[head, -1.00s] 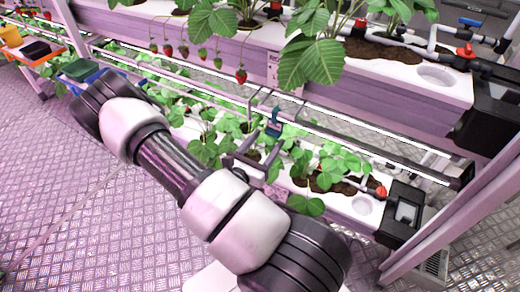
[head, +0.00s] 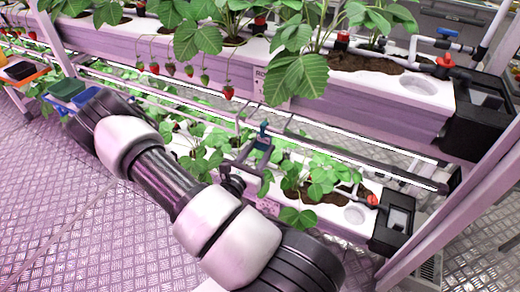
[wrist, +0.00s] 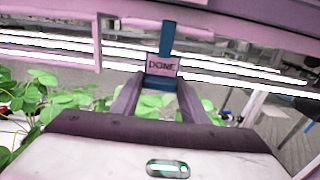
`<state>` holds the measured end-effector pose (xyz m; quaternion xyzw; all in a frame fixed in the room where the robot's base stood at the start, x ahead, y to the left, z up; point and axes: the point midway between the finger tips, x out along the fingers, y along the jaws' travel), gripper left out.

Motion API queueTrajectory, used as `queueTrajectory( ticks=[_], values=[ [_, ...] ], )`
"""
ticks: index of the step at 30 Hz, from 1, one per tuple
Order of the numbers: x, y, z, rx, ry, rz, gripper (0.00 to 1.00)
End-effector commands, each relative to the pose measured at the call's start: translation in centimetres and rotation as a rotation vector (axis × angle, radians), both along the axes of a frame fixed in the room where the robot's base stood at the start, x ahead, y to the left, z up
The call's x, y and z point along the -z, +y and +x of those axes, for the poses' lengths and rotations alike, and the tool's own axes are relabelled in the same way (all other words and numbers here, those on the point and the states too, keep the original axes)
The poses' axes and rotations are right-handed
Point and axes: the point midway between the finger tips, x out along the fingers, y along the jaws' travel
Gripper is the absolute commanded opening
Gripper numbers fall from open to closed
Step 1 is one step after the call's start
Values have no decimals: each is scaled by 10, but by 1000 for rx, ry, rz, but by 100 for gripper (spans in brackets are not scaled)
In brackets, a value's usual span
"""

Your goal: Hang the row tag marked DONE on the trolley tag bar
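The row tag (wrist: 162,68) is a teal strip with a pale pink label reading DONE. In the wrist view it stands upright between the fingertips of my gripper (wrist: 161,84), which look closed on its lower teal part. In the head view the tag (head: 264,128) shows small and teal at the end of my gripper (head: 261,145), in front of the rack between the upper and lower planting rows. I cannot make out the trolley tag bar for certain.
The upper planter (head: 300,88) has hanging strawberries just above and left of my gripper. Leafy plants of the lower row (head: 320,170) lie close below it. A dark rail (head: 370,160) runs to the right. Coloured bins (head: 68,90) stand far left. Open metal floor (head: 70,200) lies front left.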

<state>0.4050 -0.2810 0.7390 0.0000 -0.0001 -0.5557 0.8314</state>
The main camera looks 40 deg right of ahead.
Motion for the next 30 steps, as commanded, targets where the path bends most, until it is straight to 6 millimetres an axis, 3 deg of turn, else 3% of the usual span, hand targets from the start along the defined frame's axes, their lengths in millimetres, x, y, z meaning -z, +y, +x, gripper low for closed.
queueTrajectory(
  ticks=[30],
  values=[
    [-21,2,0,0,0,0,21]
  ],
)
